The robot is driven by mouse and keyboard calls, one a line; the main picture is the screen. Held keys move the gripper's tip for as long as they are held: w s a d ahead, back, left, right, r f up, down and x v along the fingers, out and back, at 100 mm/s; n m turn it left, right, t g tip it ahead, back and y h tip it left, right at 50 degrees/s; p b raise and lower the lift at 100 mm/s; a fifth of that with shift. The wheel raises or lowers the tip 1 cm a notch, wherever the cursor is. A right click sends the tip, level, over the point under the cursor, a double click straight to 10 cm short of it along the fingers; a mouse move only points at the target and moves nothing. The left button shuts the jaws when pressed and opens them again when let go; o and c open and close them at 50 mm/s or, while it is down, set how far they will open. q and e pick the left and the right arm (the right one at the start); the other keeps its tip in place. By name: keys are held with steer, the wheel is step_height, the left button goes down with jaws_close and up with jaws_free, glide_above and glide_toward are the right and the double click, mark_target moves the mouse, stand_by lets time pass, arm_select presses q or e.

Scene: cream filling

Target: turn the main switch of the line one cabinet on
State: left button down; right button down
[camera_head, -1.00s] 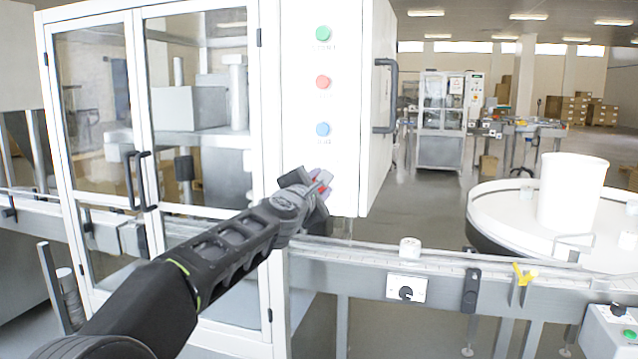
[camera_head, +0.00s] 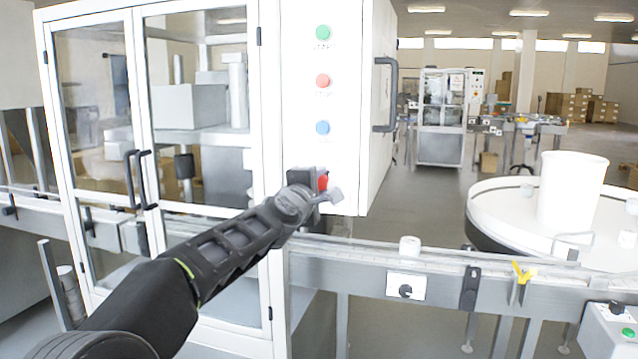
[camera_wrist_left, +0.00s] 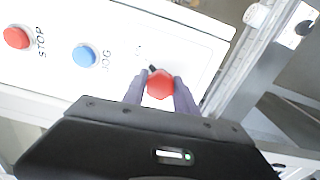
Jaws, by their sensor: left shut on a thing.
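The line one cabinet (camera_head: 341,170) is a white cabinet whose front panel carries a green, a red and a blue button in a column. Below them is the main switch, a red knob (camera_head: 323,181). It also shows in the left wrist view as a red knob (camera_wrist_left: 160,84) between the fingers. My left gripper (camera_head: 322,187) is at the panel's lower part, its fingers on both sides of the knob, shut on it. In the left wrist view the left gripper (camera_wrist_left: 160,92) has a finger on each side of the knob. The markings around the switch are mostly hidden. My right gripper is not in view.
The blue jog button (camera_wrist_left: 84,55) and red stop button (camera_wrist_left: 16,38) lie beside the switch. A conveyor (camera_head: 450,263) with a small white jar (camera_head: 409,246) runs below. A round white table (camera_head: 490,207) stands at the right.

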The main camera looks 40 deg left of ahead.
arm_select(q)
steer(key=shift+f, duration=0.1)
steer(key=c, duration=1)
jaws_free()
steer(key=shift+o, duration=0.2)
steer(key=b+v, duration=0.1)
steer(key=v, duration=0.6)
steer(key=shift+s+d, duration=0.15)
steer(key=shift+s, duration=0.25)
